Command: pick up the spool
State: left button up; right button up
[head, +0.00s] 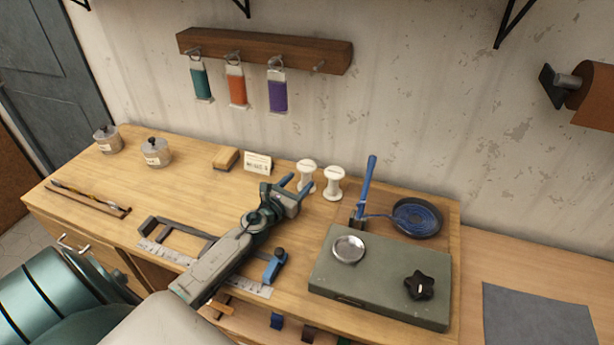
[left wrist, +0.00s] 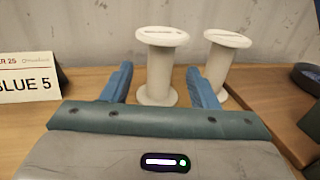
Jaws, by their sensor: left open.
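Two white, bare-looking spools stand upright side by side near the back of the bench: a left spool (head: 306,175) and a right spool (head: 333,184). My left gripper (head: 295,184) is open and points at the left spool from the front. In the left wrist view, the left spool (left wrist: 158,66) stands between the lines of the two blue fingers (left wrist: 160,84), with a gap on each side. The right spool (left wrist: 220,62) stands just beyond the right finger, which hides part of its base. My right gripper is in neither view.
A label card (head: 258,163) and a brush block (head: 226,158) stand left of the spools. A blue-handled tool (head: 368,185), a dark coiled dish (head: 417,218) and a grey-green box (head: 380,276) are to the right. Teal, orange and purple bundles hang from the wall rack (head: 265,50).

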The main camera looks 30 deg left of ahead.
aim_at(304, 177)
pick_arm(q)
jog(key=w, duration=0.5)
jog(key=shift+s+r, duration=0.1)
jog(key=shift+s, duration=0.1)
jog(key=shift+c, duration=0.6)
jog(key=c, duration=0.9)
